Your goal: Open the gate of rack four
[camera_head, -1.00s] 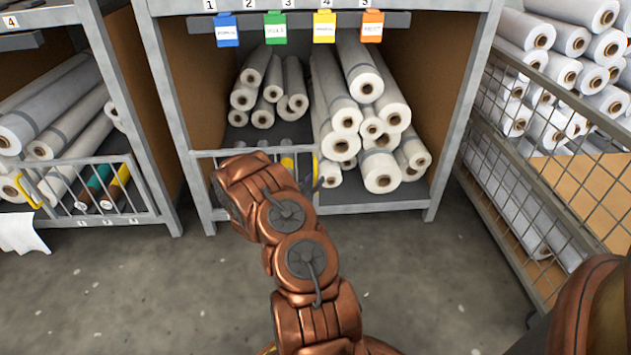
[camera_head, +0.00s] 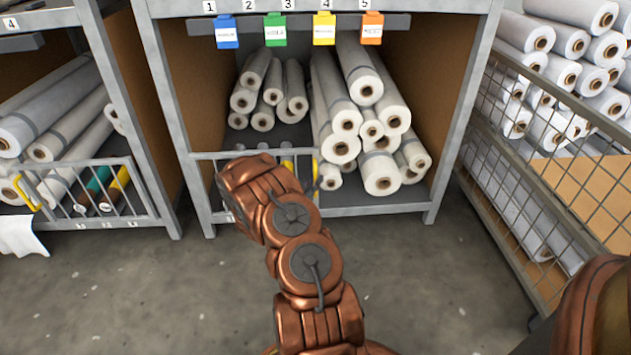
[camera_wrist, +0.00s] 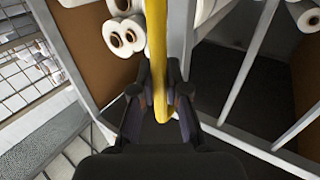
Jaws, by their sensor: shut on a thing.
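The low barred grey gate (camera_head: 222,155) stands across the lower left front of the middle rack (camera_head: 187,150). Its yellow handle (camera_head: 288,164) shows just past my arm. In the wrist view my gripper (camera_wrist: 160,92) is shut around the yellow handle (camera_wrist: 156,35), with one finger on each side of it. Grey gate bars (camera_wrist: 247,62) run beside the handle on the right in that view. In the head view my arm hides the gripper and part of the gate. I cannot tell whether the gate stands slightly ajar.
White rolls (camera_head: 340,115) fill the middle rack, under coloured tags (camera_head: 275,28). The left rack (camera_head: 128,100) carries a 4 plate (camera_head: 10,22) and its own barred gate (camera_head: 95,222). A mesh cage (camera_head: 540,190) stands at the right. Grey floor (camera_head: 130,290) in front is clear.

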